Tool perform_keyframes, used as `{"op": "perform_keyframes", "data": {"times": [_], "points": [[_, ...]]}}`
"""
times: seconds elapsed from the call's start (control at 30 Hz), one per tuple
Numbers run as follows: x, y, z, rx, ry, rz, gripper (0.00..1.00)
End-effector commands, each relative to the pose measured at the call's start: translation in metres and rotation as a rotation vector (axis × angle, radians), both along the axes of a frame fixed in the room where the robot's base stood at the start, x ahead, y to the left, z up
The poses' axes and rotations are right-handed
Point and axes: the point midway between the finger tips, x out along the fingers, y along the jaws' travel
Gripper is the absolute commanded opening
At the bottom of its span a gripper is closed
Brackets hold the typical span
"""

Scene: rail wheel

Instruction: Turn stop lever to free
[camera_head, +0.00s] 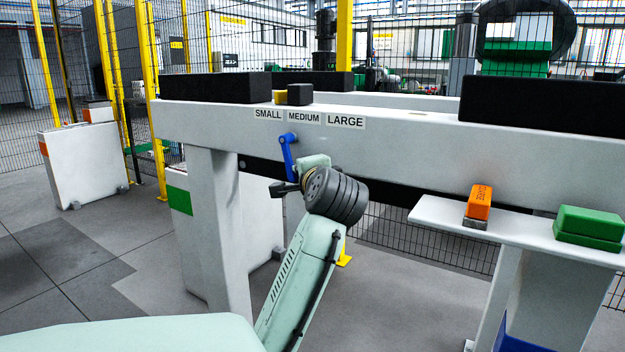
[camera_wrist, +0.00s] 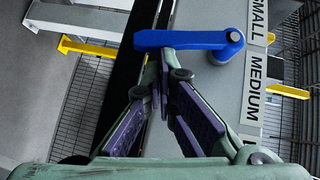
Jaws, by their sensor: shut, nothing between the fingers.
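The blue stop lever (camera_head: 288,153) is on the front face of the white beam (camera_head: 400,140), under the SMALL and MEDIUM labels. Its pivot is at the top and its arm hangs down. In the wrist view the lever (camera_wrist: 185,40) lies across the top, with its round pivot end at right, near where SMALL and MEDIUM meet. My gripper (camera_wrist: 166,56) is shut and empty, its fingertips right beside the lever's arm; whether they touch it I cannot tell. In the head view my gripper (camera_head: 282,188) is just below the lever, partly hidden by my wrist.
Labels SMALL (camera_head: 268,114), MEDIUM (camera_head: 304,118) and LARGE (camera_head: 345,121) run along the beam. Black blocks (camera_head: 215,87) lie on top. An orange box (camera_head: 479,201) and a green box (camera_head: 588,225) sit on a white shelf (camera_head: 520,228) at right. Mesh fencing stands behind.

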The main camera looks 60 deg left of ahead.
Motion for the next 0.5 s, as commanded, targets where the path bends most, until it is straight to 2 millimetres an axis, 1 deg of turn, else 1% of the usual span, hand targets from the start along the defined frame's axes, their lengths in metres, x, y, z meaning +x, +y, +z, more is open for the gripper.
{"op": "perform_keyframes", "data": {"times": [0.03,0.13,0.3,0.5], "points": [[-0.0013,0.002,-0.0081,0.025,0.016,0.001,0.0],[-0.0033,0.0051,-0.0104,0.075,0.046,0.001,0.0],[-0.0057,0.0088,-0.0113,0.138,0.084,0.0,0.0],[-0.0075,0.0114,-0.0114,0.175,0.106,0.001,0.0]]}}
